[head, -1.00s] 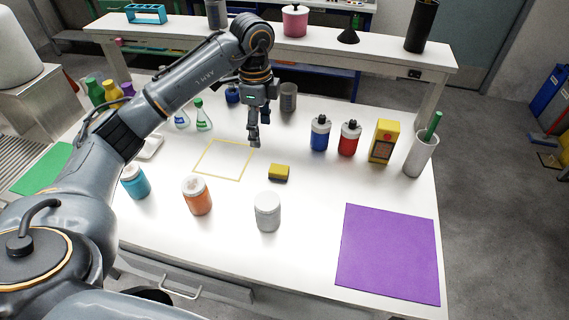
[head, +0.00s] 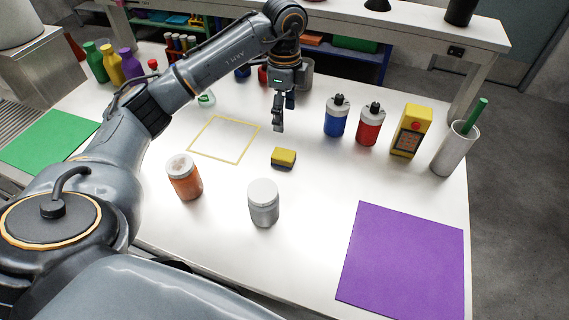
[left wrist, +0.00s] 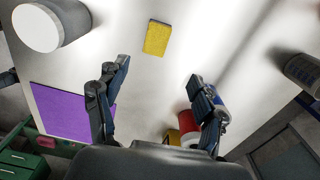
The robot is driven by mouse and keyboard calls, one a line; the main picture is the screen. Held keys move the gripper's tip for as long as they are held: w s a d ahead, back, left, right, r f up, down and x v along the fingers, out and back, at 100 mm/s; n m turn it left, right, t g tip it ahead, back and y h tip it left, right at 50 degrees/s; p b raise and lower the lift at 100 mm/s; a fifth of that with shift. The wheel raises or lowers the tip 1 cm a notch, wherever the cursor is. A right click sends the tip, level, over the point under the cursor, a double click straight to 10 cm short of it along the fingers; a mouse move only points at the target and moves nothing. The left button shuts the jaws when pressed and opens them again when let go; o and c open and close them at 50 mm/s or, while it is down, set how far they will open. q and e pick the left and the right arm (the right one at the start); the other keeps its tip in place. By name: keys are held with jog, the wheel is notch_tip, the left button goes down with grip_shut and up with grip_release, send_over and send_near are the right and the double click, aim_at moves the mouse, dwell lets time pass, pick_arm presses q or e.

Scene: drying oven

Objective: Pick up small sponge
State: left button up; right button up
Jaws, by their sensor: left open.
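The small sponge (head: 283,157), yellow on top with a dark lower layer, lies on the white table, right of the yellow square outline (head: 225,139). It also shows in the left wrist view (left wrist: 157,38), ahead of the fingers near the top middle. My left gripper (head: 278,124) points down above the table, just behind the sponge and apart from it. In the left wrist view its two fingers (left wrist: 160,95) are spread with nothing between them. My right gripper does not show in either view.
An orange-filled jar (head: 184,178) and a white-lidded jar (head: 263,204) stand in front of the sponge. Blue (head: 336,117) and red (head: 369,126) bottles, a yellow box (head: 410,131) and a white cup (head: 453,150) stand right. A purple mat (head: 403,262) lies front right.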

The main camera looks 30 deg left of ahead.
pick_arm(q)
jog(key=f, duration=0.1)
send_over(283, 154)
jog(key=f, duration=0.5)
jog(key=f+p, duration=0.1)
jog(key=f, duration=0.1)
jog(key=shift+w+f, duration=0.35)
jog(key=shift+f, duration=0.05)
jog(key=shift+s+f+p, duration=0.15)
jog(key=shift+f+p, duration=0.15)
jog(key=shift+f, duration=1.05)
jog(key=shift+s+f+p, duration=0.1)
jog(key=shift+f+p, duration=0.15)
jog(key=shift+f, duration=1.1)
jog(key=c, duration=0.9)
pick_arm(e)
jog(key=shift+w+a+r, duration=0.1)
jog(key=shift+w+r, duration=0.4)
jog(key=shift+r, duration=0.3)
